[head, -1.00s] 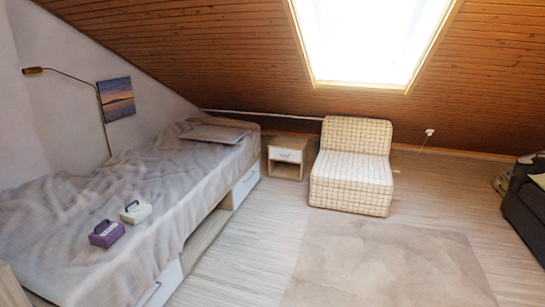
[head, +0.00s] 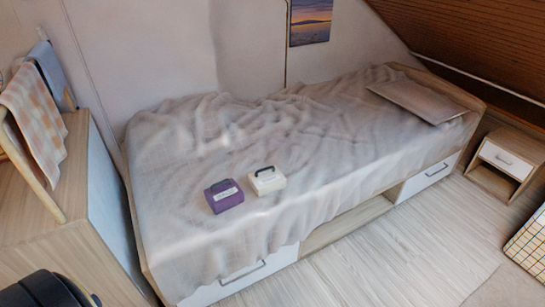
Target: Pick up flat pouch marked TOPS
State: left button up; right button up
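Two small pouches with dark handles lie close together on the bed, near its front edge. One is a purple pouch (head: 225,196) with a pale label patch. The other is a cream-white pouch (head: 267,181), just to its right and slightly farther back. The lettering on both is too small to read, so I cannot tell which is marked TOPS. Neither of my grippers is in view.
The bed (head: 330,140) has a rumpled grey cover, a flat pillow (head: 418,100) at the far right and drawers below. A wooden cabinet (head: 60,250) with hanging cloths (head: 36,120) stands at left. A nightstand (head: 503,163) is at right. Floor (head: 370,262) in front is clear.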

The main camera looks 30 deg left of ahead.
aim_at(265, 181)
jog(key=i+u, duration=0.15)
jog(key=i, duration=0.4)
jog(key=i+l+u, duration=0.15)
jog(key=i, duration=0.4)
